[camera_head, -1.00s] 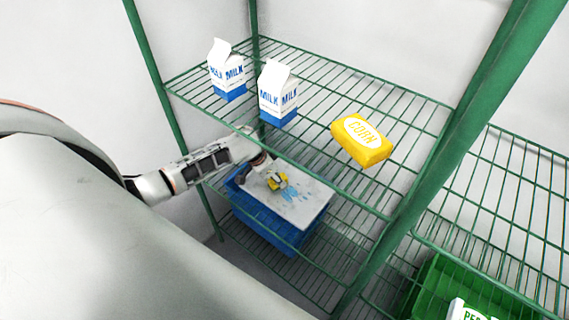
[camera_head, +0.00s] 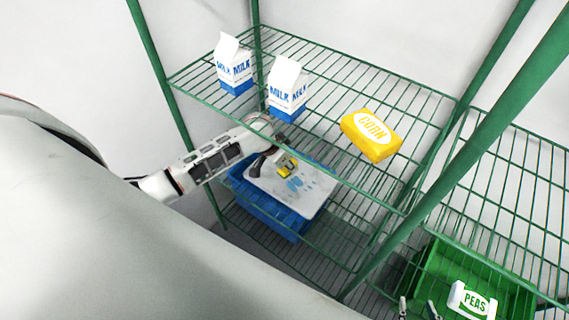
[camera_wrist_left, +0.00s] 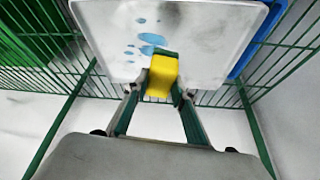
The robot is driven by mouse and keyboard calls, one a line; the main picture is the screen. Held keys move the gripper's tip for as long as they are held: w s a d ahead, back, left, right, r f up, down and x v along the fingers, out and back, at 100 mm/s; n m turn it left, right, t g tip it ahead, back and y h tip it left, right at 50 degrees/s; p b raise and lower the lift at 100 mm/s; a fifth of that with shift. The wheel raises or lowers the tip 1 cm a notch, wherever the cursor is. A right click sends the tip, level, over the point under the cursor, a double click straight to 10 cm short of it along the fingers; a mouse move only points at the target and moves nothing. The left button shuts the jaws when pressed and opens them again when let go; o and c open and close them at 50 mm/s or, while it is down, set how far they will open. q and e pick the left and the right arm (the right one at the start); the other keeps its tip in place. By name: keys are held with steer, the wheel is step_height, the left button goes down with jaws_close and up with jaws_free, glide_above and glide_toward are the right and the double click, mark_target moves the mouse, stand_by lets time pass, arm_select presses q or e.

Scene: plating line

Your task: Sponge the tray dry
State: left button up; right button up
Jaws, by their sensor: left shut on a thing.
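A pale grey-white tray (camera_head: 315,190) lies on top of a blue crate (camera_head: 268,222) on the lower rack shelf. Blue wet spots (camera_head: 297,184) show on its face; they also show in the left wrist view (camera_wrist_left: 148,42). My left gripper (camera_head: 280,160) reaches in under the upper shelf and is shut on a yellow and green sponge (camera_head: 288,166). In the left wrist view the sponge (camera_wrist_left: 162,76) sits between the fingers at the tray's near edge, beside the spots. Whether it presses on the tray I cannot tell. My right gripper (camera_head: 418,308) shows only its parted, empty fingertips at the bottom edge.
The upper wire shelf (camera_head: 330,112) holds two milk cartons (camera_head: 235,68) (camera_head: 287,92) and a yellow corn pack (camera_head: 371,135) above the tray. Green posts (camera_head: 460,155) stand in front. A green crate (camera_head: 430,268) with a peas pack (camera_head: 472,300) is at lower right.

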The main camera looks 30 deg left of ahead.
arm_select(q)
steer(key=shift+s+d+f, duration=0.15)
steer(key=shift+f, duration=2.2)
steer(key=shift+f+b, duration=0.45)
steer(key=shift+f, duration=0.6)
